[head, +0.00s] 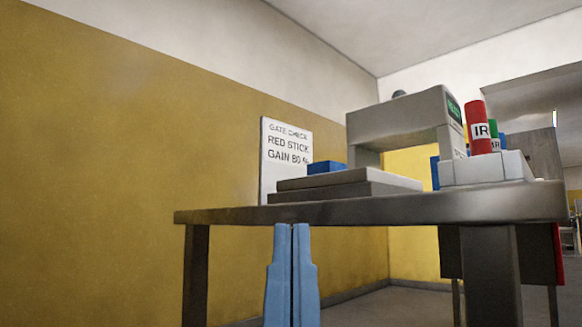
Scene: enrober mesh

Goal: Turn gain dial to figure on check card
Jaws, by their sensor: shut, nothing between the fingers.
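The check card (286,158) is on the yellow wall behind the table and reads "GATE CHECK, RED STICK, GAIN 80 %". A grey arch-shaped gate (398,117) stands on the table, with a small green display (454,110) on its right end; its figures are too small to read. I cannot make out the gain dial.
The grey table (350,212) is seen from low down. Stacked grey slabs (345,186) with a blue block (327,167) lie on it. A pale holder (487,169) bears a red stick (478,115) marked "IR", with green and blue ones behind. Free space lies left of the table.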

